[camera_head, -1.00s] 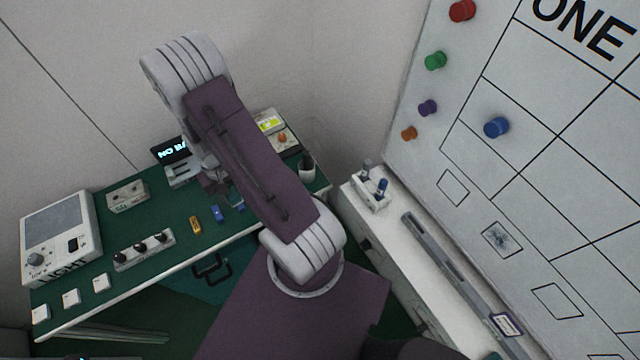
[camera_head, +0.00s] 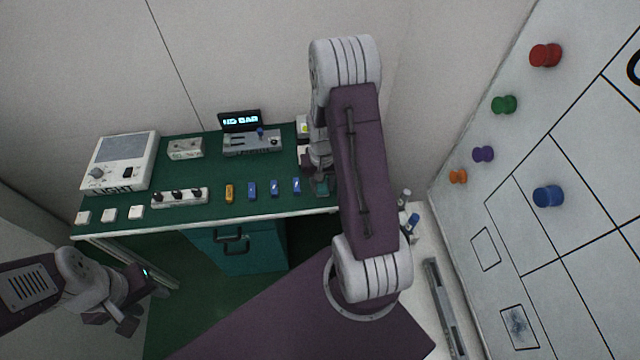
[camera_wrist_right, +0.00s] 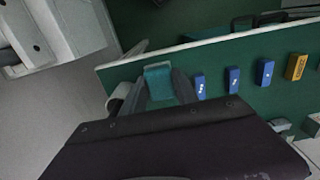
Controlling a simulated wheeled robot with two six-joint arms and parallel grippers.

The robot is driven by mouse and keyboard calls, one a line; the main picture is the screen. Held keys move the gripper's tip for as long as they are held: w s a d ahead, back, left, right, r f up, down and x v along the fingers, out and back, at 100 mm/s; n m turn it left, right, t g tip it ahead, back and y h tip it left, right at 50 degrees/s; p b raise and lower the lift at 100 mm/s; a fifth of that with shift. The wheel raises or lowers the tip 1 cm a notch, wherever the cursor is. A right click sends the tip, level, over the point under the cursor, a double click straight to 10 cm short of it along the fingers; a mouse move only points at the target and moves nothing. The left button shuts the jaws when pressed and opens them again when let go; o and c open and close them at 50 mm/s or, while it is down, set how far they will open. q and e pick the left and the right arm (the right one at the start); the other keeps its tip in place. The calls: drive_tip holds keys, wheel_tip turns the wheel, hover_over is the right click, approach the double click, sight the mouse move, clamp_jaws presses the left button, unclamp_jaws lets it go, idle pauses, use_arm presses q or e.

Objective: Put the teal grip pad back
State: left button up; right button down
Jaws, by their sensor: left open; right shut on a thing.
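The teal grip pad (camera_wrist_right: 160,82) sits between the fingers of my right gripper (camera_wrist_right: 163,92) in the right wrist view. In the head view my right gripper (camera_head: 320,186) is low at the right end of the green table, just right of the row of blue blocks, with my arm covering much of it. Whether the pad touches the tabletop I cannot tell. My left gripper (camera_head: 126,312) is open and empty, in front of the table at lower left.
On the green table (camera_head: 215,205) stand several blue blocks (camera_head: 274,188), a yellow block (camera_head: 229,193), a knob strip (camera_head: 180,197), a light box (camera_head: 121,160) and a grey device (camera_head: 252,142). A whiteboard (camera_head: 590,250) and white cabinet (camera_head: 425,245) are at right.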

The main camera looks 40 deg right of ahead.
drive_tip(key=w+d+f, duration=0.2)
drive_tip(key=w, duration=0.1)
drive_tip(key=w+f, duration=0.1)
drive_tip(key=w, duration=0.1)
drive_tip(key=shift+w+d+f, duration=0.2)
drive_tip(key=shift+d+f, duration=0.1)
drive_tip(key=shift+d, duration=0.1)
wheel_tip(320, 180, down, 4)
drive_tip(key=shift+r+p, duration=0.15)
drive_tip(key=shift+p, duration=0.25)
drive_tip(key=shift+f, duration=0.3)
drive_tip(key=c, duration=0.9)
unclamp_jaws()
drive_tip(key=shift+c, duration=0.2)
wheel_tip(320, 180, up, 12)
drive_tip(key=s+a+r+n, duration=0.2)
drive_tip(key=s+a+r, duration=0.2)
drive_tip(key=s+a, duration=0.2)
drive_tip(key=s+a+r+n+t, duration=0.1)
drive_tip(key=s+a+r+n, duration=0.2)
drive_tip(key=s+a, duration=0.3)
drive_tip(key=a+r, duration=0.1)
drive_tip(key=a, duration=0.4)
drive_tip(key=shift+s+n+b, duration=0.25)
drive_tip(key=shift+n+b, duration=0.05)
drive_tip(key=shift+b, duration=0.05)
